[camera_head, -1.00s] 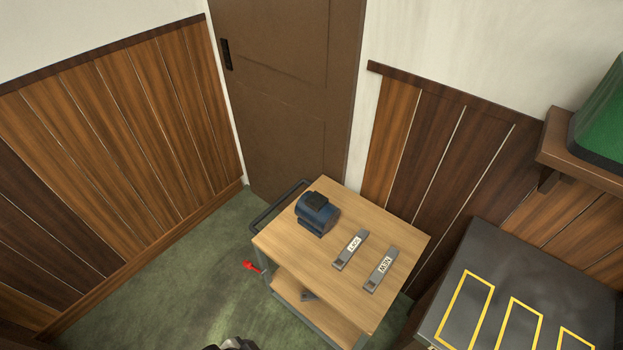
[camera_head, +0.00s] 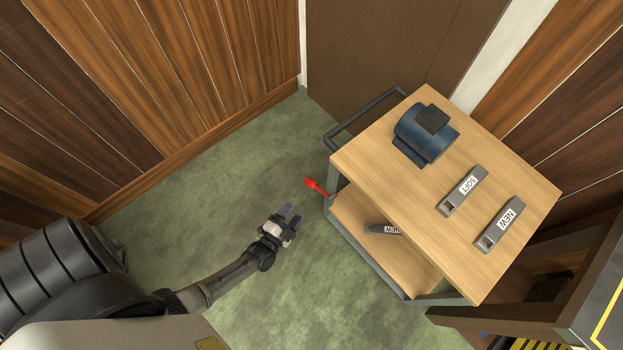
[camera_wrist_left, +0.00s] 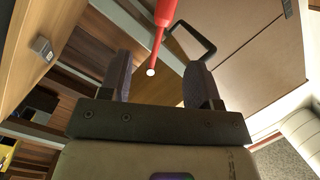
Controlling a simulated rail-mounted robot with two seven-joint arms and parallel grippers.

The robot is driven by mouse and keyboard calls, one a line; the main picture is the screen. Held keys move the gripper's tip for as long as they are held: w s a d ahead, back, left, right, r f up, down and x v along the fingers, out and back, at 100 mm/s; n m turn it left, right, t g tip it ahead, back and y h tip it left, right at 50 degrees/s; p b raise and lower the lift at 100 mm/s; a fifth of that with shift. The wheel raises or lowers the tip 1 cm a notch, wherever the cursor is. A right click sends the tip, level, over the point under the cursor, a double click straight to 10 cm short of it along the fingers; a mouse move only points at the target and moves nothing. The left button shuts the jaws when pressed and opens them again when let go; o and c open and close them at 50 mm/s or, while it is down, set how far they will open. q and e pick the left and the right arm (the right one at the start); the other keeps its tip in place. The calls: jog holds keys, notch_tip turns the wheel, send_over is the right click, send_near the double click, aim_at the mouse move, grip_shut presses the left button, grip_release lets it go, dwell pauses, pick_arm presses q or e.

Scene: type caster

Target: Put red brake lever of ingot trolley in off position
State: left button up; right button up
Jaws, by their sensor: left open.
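The red brake lever (camera_head: 316,186) sticks out from the left side of the ingot trolley (camera_head: 375,175), near its lower frame. In the left wrist view the lever (camera_wrist_left: 160,32) shows as a red bar with a pale round tip, beyond the fingers and roughly between them. My left gripper (camera_head: 290,212) is open and empty, below and left of the lever in the head view and apart from it. Its two dark fingers also show in the left wrist view (camera_wrist_left: 157,80). My right gripper is not in view.
The trolley top carries a blue device (camera_head: 426,134) and two grey bars labelled SOFT (camera_head: 463,190) and NEW (camera_head: 498,225). Another bar (camera_head: 383,229) lies on the lower shelf. A dark table (camera_head: 603,305) stands at lower right. Green floor left of the trolley is clear.

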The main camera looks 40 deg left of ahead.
aim_at(311, 183)
pick_arm(q)
jog(key=shift+t+y, duration=0.3)
jog(key=shift+y, duration=0.1)
jog(key=w+a+b, duration=0.1)
jog(key=w+b, duration=0.1)
jog(key=w, duration=0.2)
jog(key=w+a+b, duration=0.1)
jog(key=w, duration=0.3)
jog(key=w+a+f+b, duration=0.1)
jog(key=w+b, duration=0.1)
jog(key=w, duration=0.2)
jog(key=shift+a+b, duration=0.2)
jog(key=shift+b, duration=0.1)
jog(key=shift+w, duration=0.5)
grip_shut()
